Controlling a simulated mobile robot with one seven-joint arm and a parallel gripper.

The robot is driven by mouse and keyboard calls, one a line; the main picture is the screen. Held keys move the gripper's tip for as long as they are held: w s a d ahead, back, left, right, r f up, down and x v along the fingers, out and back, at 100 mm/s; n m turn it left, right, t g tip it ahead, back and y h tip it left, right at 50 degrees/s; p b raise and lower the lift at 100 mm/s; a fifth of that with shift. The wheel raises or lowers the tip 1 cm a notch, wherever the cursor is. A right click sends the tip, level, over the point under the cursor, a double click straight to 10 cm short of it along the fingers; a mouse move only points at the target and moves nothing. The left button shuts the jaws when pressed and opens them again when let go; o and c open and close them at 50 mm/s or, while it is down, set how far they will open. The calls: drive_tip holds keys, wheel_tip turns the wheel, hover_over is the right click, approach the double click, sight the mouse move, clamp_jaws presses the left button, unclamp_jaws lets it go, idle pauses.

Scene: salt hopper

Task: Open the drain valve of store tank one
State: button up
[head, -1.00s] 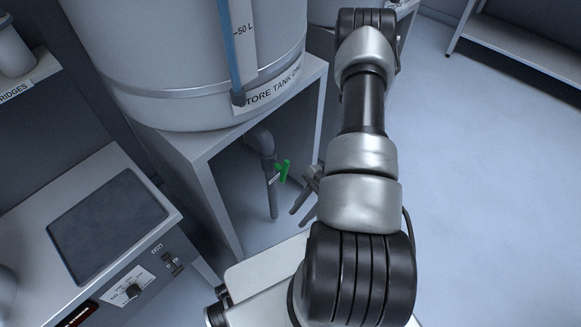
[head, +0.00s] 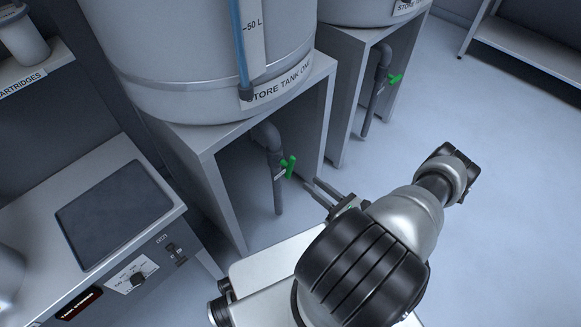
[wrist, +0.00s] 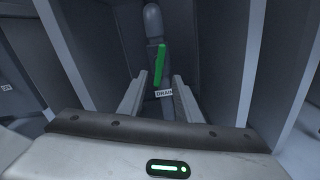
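Store tank one (head: 195,60) is a large pale tank on a grey open stand (head: 210,190), named by its label. Under it a grey drain pipe (head: 277,190) bends down and carries a green valve handle (head: 289,166), tilted slightly from upright.
A second store tank (head: 365,10) stands behind to the right, with its own green valve handle (head: 395,79). A control cabinet (head: 165,232) with a dark top panel is at left. Stand walls flank the drain pipe. Open floor (head: 480,130) lies right.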

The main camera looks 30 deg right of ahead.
sight(293, 168)
drive_tip(key=b+x, duration=0.1)
drive_tip(key=x, duration=1.1)
drive_tip(key=shift+c, duration=0.2)
clamp_jaws()
